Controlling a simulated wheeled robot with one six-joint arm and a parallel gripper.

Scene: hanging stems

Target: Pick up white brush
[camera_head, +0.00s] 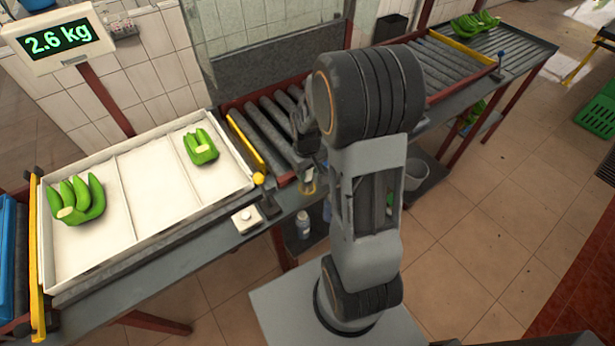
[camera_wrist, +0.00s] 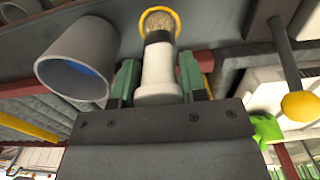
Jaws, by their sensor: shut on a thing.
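The white brush (camera_wrist: 162,70) has a white handle, a black band and tan bristles. In the wrist view my gripper (camera_wrist: 155,85) has its green fingers on both sides of the handle and is shut on it. The bristle end points away from my gripper, and a yellow ring (camera_wrist: 178,17) shows around it. I cannot tell whether the bristles are inside the ring or in front of it. In the head view my arm hides most of my gripper; a small white part of the brush (camera_head: 308,174) shows just above the yellow ring (camera_head: 308,188) at the bench edge.
A grey cup (camera_wrist: 70,60), blue inside, is left of the brush. A yellow ball knob (camera_head: 258,179) and a white button box (camera_head: 246,220) are nearby. A white divided tray (camera_head: 133,238) holds green bananas (camera_head: 201,147). Rollers (camera_head: 268,135) lie behind; floor is open at right.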

